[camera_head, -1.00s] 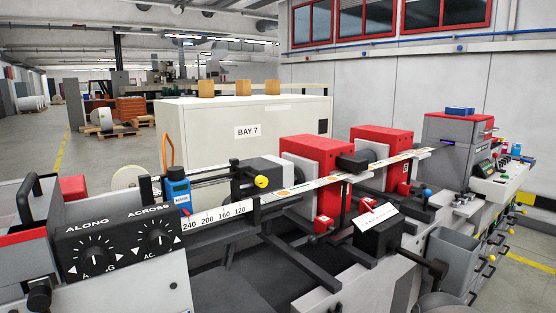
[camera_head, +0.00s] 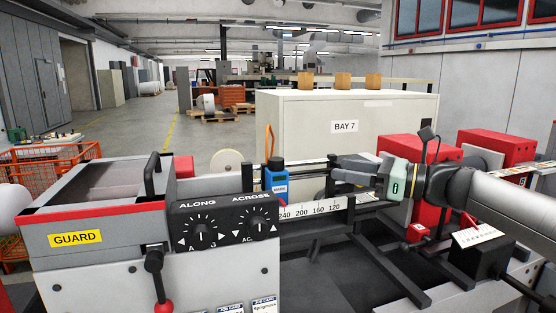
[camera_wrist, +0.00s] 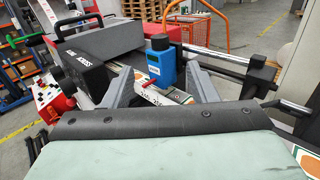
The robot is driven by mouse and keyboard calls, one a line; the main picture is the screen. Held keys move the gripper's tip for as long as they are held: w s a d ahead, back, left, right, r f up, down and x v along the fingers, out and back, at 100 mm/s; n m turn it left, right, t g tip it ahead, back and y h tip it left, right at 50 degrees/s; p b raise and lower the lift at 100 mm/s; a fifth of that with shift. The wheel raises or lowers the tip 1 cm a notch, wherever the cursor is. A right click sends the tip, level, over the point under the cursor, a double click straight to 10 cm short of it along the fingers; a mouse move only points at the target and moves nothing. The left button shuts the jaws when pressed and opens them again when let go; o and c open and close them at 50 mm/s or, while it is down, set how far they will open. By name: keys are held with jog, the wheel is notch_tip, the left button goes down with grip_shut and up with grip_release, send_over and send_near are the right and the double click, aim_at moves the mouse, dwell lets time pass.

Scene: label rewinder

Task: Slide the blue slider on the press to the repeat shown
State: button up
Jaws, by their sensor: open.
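The blue slider (camera_head: 276,182) sits upright on a dark rail at the left end of the white number scale (camera_head: 308,210), close to the 240 mark. The scale reads 240, 200, 160, 120 from left to right. My gripper (camera_head: 335,167) is open and empty, to the right of the slider and apart from it. In the wrist view the slider (camera_wrist: 160,62) shows between my two grey fingers (camera_wrist: 160,78), ahead of them. Part of the scale (camera_wrist: 168,94) lies below it there. The label on the slider is too small to read.
Left of the scale are the ALONG and ACROSS dial panel (camera_head: 222,222) and a guard box (camera_head: 105,205). An orange hook (camera_head: 269,142) rises behind the slider. Job cards (camera_head: 265,307) at the bottom edge are mostly unreadable. Red press units (camera_head: 495,148) stand right.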

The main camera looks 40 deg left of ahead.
aim_at(276, 159)
jog(key=a+p, duration=0.1)
jog(key=a, duration=0.4)
jog(key=s+a+p, duration=0.1)
jog(key=a, duration=0.5)
jog(key=s+a+p, duration=0.1)
jog(key=a+p, duration=0.1)
jog(key=a, duration=0.3)
jog(key=shift+s+a, duration=0.2)
jog(key=shift+a, duration=0.05)
jog(key=shift+f, duration=0.1)
jog(key=shift+c, duration=0.3)
grip_shut()
jog(key=w+d+p, duration=0.2)
jog(key=w, duration=0.1)
jog(key=shift+w+d, duration=0.2)
jog(key=shift+d, duration=0.1)
jog(key=shift+o, duration=0.3)
grip_release()
jog(key=shift+s, duration=0.1)
jog(key=w+d+b, duration=0.2)
jog(key=d+b, duration=0.2)
jog(key=d, duration=1.3)
jog(key=shift+w, duration=0.2)
